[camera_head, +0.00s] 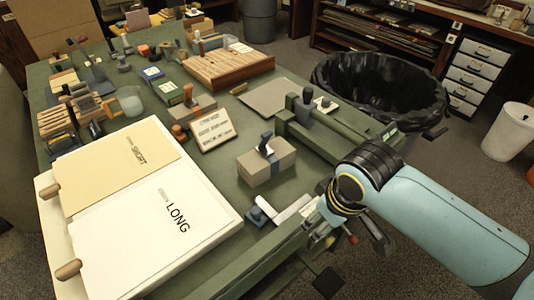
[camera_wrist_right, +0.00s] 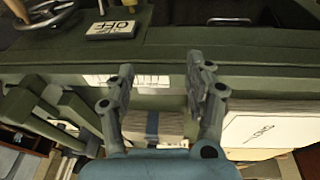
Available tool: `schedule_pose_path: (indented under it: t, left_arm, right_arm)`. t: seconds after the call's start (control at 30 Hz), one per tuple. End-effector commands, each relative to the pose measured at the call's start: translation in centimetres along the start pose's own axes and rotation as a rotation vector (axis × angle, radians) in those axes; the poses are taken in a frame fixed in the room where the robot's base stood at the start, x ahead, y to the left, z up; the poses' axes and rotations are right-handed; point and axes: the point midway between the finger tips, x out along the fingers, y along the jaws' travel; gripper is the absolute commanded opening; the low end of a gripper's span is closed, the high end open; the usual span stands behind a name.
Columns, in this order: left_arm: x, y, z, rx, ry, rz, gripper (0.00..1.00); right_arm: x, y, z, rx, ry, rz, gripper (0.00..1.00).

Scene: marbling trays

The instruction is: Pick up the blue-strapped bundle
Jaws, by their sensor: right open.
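The blue-strapped bundle (camera_head: 285,162) is a tan-grey block with a blue band round its middle. It sits on the green table, right of the centre. A dark blue upright piece with a white part shows at its top. My right gripper (camera_head: 345,236) is open and empty, in front and to the right of the bundle, over the table's front rail. In the right wrist view, my right gripper (camera_wrist_right: 160,66) has its two fingers apart, and the bundle (camera_wrist_right: 172,123) with its blue band shows beyond them, low between the fingers. My left gripper is not in view.
A blue-based white item (camera_head: 290,211) lies just in front. A black-lined bin (camera_head: 380,85) is beyond the rail.

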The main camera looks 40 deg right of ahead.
Motion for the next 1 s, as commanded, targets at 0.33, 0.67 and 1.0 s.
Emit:
schedule_pose_path:
  t: [0.33,0.67,1.0]
  left_arm:
    - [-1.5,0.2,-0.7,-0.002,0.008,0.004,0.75]
    - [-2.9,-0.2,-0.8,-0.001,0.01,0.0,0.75]
    - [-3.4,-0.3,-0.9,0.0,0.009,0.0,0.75]
  right_arm:
    - [-1.9,1.5,-9.5,0.014,-0.068,-0.016,0.54]
    - [-7.3,3.6,-21.5,0.031,-0.173,-0.059,0.54]
    - [-9.3,4.2,-25.5,0.035,-0.233,-0.089,0.54]
